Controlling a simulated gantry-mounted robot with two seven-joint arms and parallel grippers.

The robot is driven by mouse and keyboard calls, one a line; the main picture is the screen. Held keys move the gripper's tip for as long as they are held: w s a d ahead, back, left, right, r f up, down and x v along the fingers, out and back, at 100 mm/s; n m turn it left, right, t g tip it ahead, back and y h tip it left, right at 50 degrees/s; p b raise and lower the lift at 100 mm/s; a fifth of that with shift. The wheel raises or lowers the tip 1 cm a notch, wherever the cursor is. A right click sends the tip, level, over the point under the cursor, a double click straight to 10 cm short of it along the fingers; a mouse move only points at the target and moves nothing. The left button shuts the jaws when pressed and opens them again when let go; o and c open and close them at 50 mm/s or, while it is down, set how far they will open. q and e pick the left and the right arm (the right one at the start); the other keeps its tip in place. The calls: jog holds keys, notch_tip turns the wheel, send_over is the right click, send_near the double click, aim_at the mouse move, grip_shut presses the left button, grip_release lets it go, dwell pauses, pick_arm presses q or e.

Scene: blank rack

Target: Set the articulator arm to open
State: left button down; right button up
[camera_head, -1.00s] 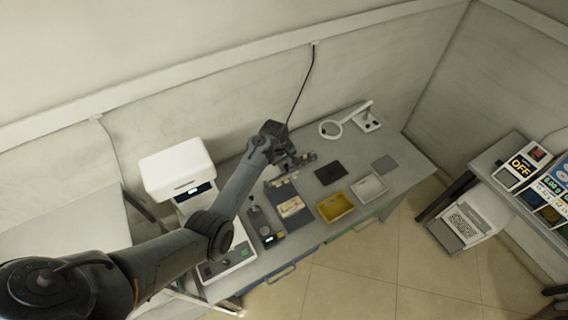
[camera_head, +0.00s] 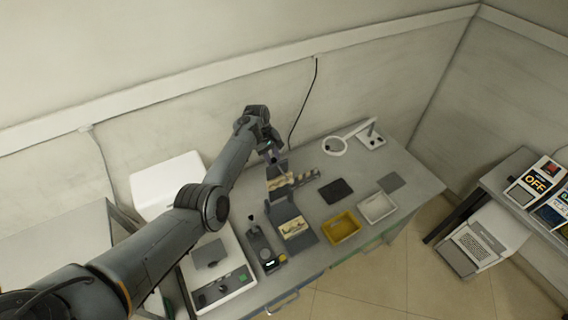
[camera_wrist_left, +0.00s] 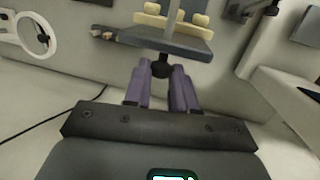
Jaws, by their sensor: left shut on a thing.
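The articulator has a dark grey base (camera_head: 303,240) with a cream dental model on it, on the bench in the head view. Its upper arm (camera_head: 279,170) stands raised at the back of the base, with cream teeth on its face. In the left wrist view the arm's grey plate (camera_wrist_left: 150,38) spans the top, with cream pieces above it and a dark round knob beneath. My left gripper (camera_head: 270,150) is at the arm's top end. Its purple fingers (camera_wrist_left: 163,80) are shut on the knob. My right gripper is in neither view.
A yellow tray (camera_head: 343,227), a white tray (camera_head: 377,208), a dark pad (camera_head: 336,190) and a ring magnifier (camera_head: 335,146) stand to the right. A small dark device (camera_head: 263,247) and a white machine (camera_head: 224,285) are on the left. A hanging cable runs down the wall behind.

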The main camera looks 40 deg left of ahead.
pick_arm(q)
jog(key=shift+w+a+f, duration=0.1)
jog(key=shift+a+f, duration=0.05)
jog(key=shift+a, duration=0.2)
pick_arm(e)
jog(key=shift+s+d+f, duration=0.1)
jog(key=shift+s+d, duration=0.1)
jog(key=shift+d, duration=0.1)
pick_arm(q)
jog(key=c, duration=1)
grip_release()
jog(key=shift+o, duration=0.2)
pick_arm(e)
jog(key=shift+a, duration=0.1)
pick_arm(q)
jog(key=v, duration=1.1)
jog(key=shift+b, duration=0.35)
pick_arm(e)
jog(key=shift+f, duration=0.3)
